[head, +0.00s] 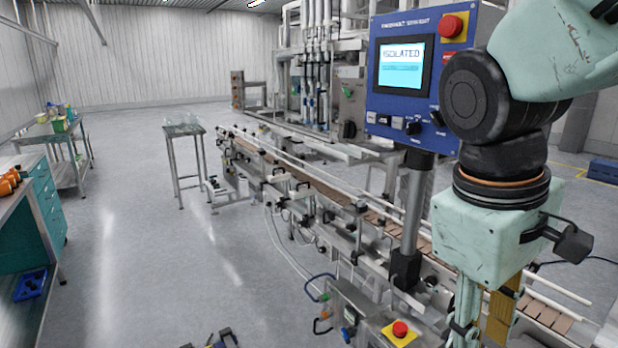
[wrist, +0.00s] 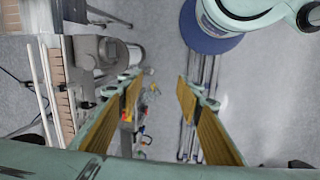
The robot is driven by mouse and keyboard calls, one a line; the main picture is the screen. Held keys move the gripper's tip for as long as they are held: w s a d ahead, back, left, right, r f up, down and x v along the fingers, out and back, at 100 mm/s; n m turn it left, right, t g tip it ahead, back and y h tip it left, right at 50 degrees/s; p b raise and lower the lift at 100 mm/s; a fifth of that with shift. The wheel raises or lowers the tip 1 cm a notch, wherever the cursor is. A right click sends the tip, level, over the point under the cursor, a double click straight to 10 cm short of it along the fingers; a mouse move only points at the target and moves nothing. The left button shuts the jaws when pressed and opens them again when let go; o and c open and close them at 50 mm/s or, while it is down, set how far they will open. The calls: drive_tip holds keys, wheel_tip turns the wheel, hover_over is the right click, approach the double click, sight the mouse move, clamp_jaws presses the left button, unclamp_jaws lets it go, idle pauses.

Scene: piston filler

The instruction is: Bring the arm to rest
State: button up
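My gripper (wrist: 158,88) shows in the wrist view with its two fingers well apart and nothing between them; their inner pads are yellow-brown. In the head view the pale green arm comes in from the upper right, and my gripper hangs down at the lower right, its fingertips cut off by the bottom edge. It is in front of the conveyor (head: 372,214). The blue control panel (head: 403,62) to its left has a screen reading "ISOLATED" and a red button (head: 451,26).
A yellow box with a red stop button (head: 400,329) is low on the machine frame, left of my gripper. A small steel table (head: 184,131) stands by the conveyor's far end. A teal drawer cabinet (head: 50,205) and a bench are at the left.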

drive_tip(key=s+a+r+m+t+y, duration=0.2)
drive_tip(key=s+a+r+m+t, duration=0.1)
drive_tip(key=s+m, duration=0.2)
drive_tip(key=shift+s+r+t, duration=0.3)
drive_tip(key=shift+s+r, duration=0.1)
drive_tip(key=shift+s, duration=0.8)
drive_tip(key=shift+s+d, duration=0.1)
drive_tip(key=shift+d, duration=0.05)
